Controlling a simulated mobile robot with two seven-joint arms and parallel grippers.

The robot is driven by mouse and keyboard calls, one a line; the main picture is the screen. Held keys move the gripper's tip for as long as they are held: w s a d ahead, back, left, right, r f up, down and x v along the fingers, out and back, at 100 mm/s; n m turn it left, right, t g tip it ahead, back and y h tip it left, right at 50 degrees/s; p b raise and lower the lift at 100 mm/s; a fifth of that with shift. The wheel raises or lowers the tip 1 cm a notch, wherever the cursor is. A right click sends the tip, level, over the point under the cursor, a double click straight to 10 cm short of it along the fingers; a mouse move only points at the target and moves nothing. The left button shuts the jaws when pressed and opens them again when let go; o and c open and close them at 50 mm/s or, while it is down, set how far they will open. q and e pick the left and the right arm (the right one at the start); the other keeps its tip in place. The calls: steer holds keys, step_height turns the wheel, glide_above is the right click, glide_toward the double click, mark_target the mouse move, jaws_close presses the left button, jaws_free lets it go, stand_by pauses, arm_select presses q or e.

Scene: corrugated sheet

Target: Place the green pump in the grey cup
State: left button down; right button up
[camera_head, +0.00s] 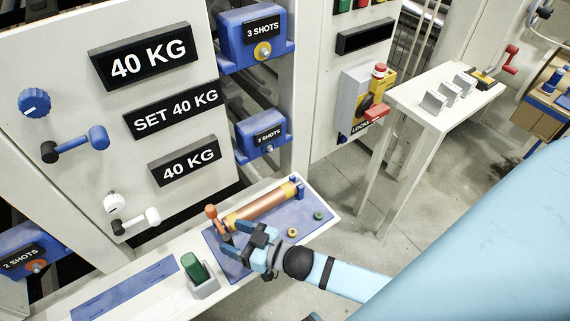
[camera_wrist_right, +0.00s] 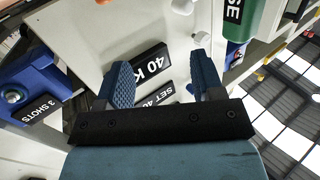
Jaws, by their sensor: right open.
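The green pump (camera_head: 194,268) stands with its lower end in the grey cup (camera_head: 206,289) on the white bench, leaning slightly. The cup's rim hides its lower part. My right gripper (camera_head: 238,235) is open and empty, to the right of the pump and apart from it, above the blue mat. In the right wrist view its two fingers (camera_wrist_right: 165,82) are spread with nothing between them. A green body with white letters, likely the pump (camera_wrist_right: 239,22), shows at the upper right there, outside the fingers. My left gripper is not in view.
A copper-coloured cylinder (camera_head: 262,203) and an orange-tipped lever (camera_head: 212,213) sit close to my right gripper. A panel with 40 KG signs (camera_head: 144,62) rises behind. A white table (camera_head: 445,117) stands at right.

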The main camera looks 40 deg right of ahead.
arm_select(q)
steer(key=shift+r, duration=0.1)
arm_select(e)
steer(key=s+d+f+m+g+h, duration=0.3)
steer(key=s+d+f+h, duration=0.3)
steer(key=s, duration=0.4)
steer(key=shift+d+f+g, duration=0.4)
steer(key=shift+d+g, duration=0.2)
steer(key=shift+d, duration=0.1)
arm_select(q)
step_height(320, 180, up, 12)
steer(key=p, duration=1.3)
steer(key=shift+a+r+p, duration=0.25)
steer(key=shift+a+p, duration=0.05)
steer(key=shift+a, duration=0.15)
arm_select(e)
step_height(320, 180, up, 13)
steer(key=shift+d+f, duration=0.15)
steer(key=shift+d, duration=0.2)
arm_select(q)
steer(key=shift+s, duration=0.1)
arm_select(e)
steer(key=shift+s, duration=0.1)
